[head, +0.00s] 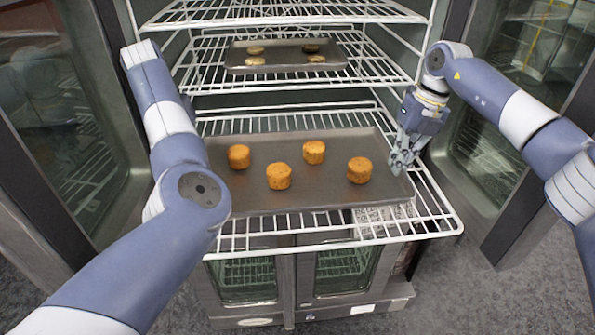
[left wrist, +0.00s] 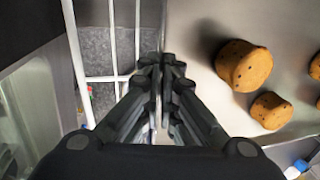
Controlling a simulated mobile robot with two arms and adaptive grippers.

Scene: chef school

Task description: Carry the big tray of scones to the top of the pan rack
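The big tray (head: 330,199) is a flat, dark metal sheet lying on a white wire shelf that stands out from the tall unit. Several round orange-brown scones (head: 278,176) sit apart on it; some also show in the left wrist view (left wrist: 243,66). My right gripper (head: 397,165) is at the tray's right edge, its fingers close together on the rim. My left gripper is hidden behind my left arm in the head view. In the left wrist view my left gripper (left wrist: 163,75) has its fingers together at the tray's edge, seemingly pinching the rim. I do not recognise the pan rack here.
A smaller tray (head: 286,66) with several small pastries lies on the wire shelf above. Another wire shelf (head: 280,12) is higher up. Open glass-panelled doors (head: 60,110) stand left and right, close to my arms. A lower glass-fronted oven (head: 340,270) is underneath.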

